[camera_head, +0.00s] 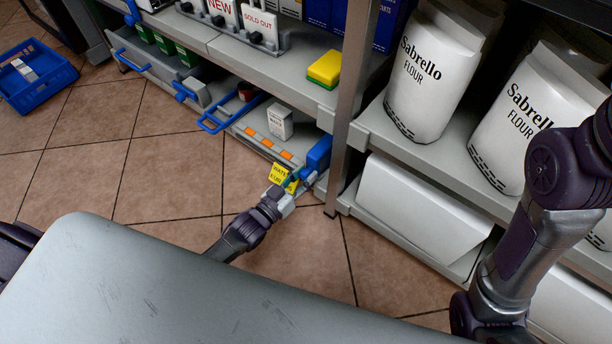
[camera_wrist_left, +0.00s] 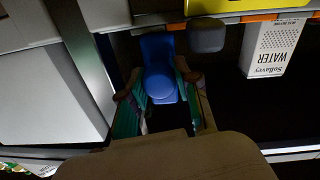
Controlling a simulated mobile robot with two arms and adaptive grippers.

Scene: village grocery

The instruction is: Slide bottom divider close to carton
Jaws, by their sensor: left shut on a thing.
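The bottom divider (camera_head: 319,154) is blue and stands at the right end of the low shelf, beside the metal post. My left gripper (camera_head: 307,181) is at its front end. In the left wrist view the divider's blue round knob (camera_wrist_left: 160,84) lies between the two fingers of my left gripper (camera_wrist_left: 160,92), which is shut on it. The white water carton (camera_head: 280,122) stands upright on the same shelf to the left, with a gap between it and the divider. It shows upside down in the left wrist view (camera_wrist_left: 274,46). My right gripper is out of view.
A yellow price card (camera_head: 283,176) hangs at the shelf front, next to my left gripper. Another blue divider (camera_head: 226,116) stands left of the carton. The post (camera_head: 348,100) borders the bay on the right. Flour bags (camera_head: 428,75) fill the neighbouring shelf.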

